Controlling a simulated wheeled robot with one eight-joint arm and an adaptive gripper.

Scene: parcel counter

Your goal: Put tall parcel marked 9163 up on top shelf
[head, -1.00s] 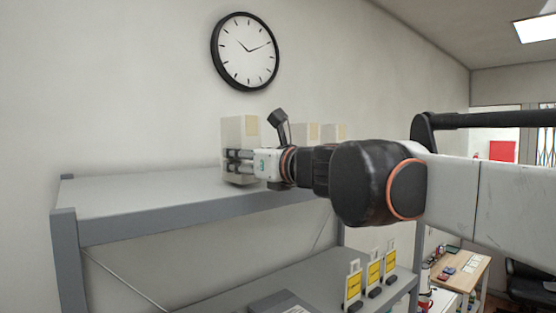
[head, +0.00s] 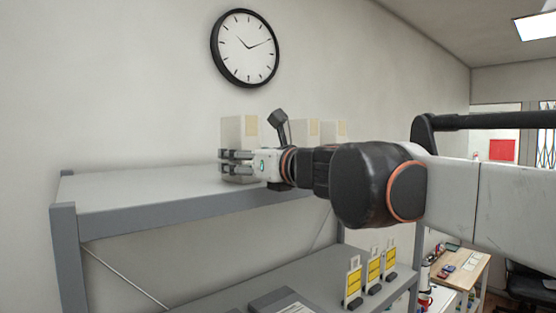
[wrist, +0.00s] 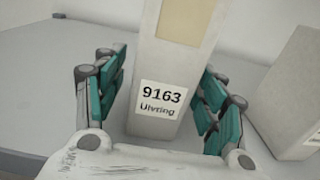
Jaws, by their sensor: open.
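The tall parcel marked 9163 (wrist: 165,75) is pale grey with a tan patch and a white label reading "9163 Ulvring" in the wrist view. In the head view the parcel (head: 238,130) stands upright on the top shelf (head: 130,192). My gripper (wrist: 158,100) is open, with its teal-padded fingers on either side of the parcel. A gap shows between the fingers and the parcel in the wrist view. In the head view my gripper (head: 236,162) reaches in from the right at the parcel's lower half, and its fingers hide part of it.
Two more pale parcels (head: 304,131) stand farther right on the top shelf, partly behind my arm. The shelf's left part is bare. A lower shelf (head: 330,268) holds yellow-labelled stands (head: 354,284). A wall clock (head: 245,48) hangs above.

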